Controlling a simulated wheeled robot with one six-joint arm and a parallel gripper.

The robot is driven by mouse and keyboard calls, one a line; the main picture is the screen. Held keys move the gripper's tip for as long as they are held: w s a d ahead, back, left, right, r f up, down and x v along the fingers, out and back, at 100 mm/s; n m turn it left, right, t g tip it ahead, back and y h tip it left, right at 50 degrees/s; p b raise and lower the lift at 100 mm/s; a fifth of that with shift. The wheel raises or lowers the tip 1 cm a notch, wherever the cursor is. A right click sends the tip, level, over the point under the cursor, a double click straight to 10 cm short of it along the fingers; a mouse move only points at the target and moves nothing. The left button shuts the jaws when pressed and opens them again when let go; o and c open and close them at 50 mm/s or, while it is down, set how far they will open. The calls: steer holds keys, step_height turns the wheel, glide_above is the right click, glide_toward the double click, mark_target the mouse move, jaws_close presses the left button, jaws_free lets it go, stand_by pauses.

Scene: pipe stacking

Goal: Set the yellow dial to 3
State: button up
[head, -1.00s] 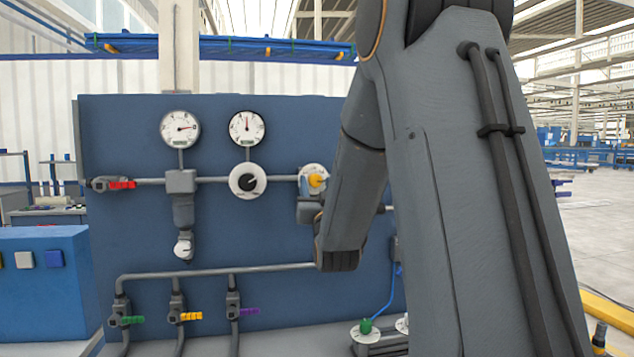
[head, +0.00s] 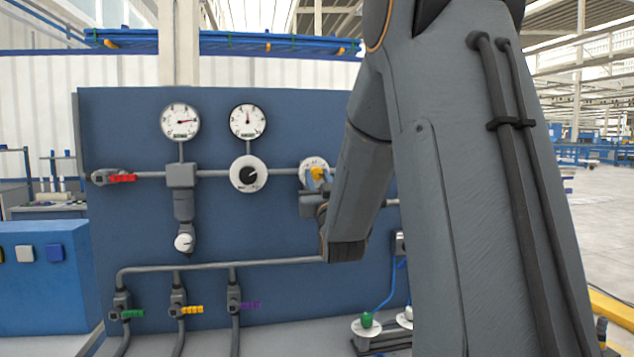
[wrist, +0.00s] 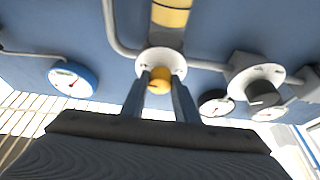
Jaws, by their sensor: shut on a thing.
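The yellow dial (head: 320,174) sits on a white round scale plate (head: 309,162) at the right end of the upper pipe on the blue panel. In the wrist view the yellow knob (wrist: 159,80) shows in front of its white plate (wrist: 161,56). My gripper (wrist: 159,84) has one finger on each side of the knob and is shut on it. In the head view my gripper (head: 318,183) reaches the dial from the lower right, and my arm hides part of the panel there. The dial's numbers and pointer are too small to read.
A black knob on a white plate (head: 248,174) sits left of the dial. Two gauges (head: 180,121) (head: 247,121) are above. A red-handled valve (head: 122,178) is at far left. Green, yellow and purple valve handles (head: 192,309) line the lower pipe.

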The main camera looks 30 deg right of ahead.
steer(key=n+y+b, duration=0.1)
steer(key=n, duration=0.2)
steer(key=n+y+b, duration=0.2)
steer(key=n, duration=0.1)
steer(key=shift+d+f, duration=0.1)
steer(key=shift+d, duration=0.1)
steer(key=n+y+b, duration=0.1)
steer(key=n, duration=0.2)
steer(key=n+y+b, duration=0.2)
steer(key=n, duration=0.1)
steer(key=shift+s+d+r, duration=0.1)
steer(key=shift+r, duration=0.1)
steer(key=shift+n, duration=0.4)
steer(key=o, duration=1.1)
steer(key=shift+c, duration=0.2)
steer(key=b+v, duration=0.1)
steer(key=v, duration=0.6)
steer(key=shift+s+b, duration=0.3)
steer(key=shift+s, duration=0.1)
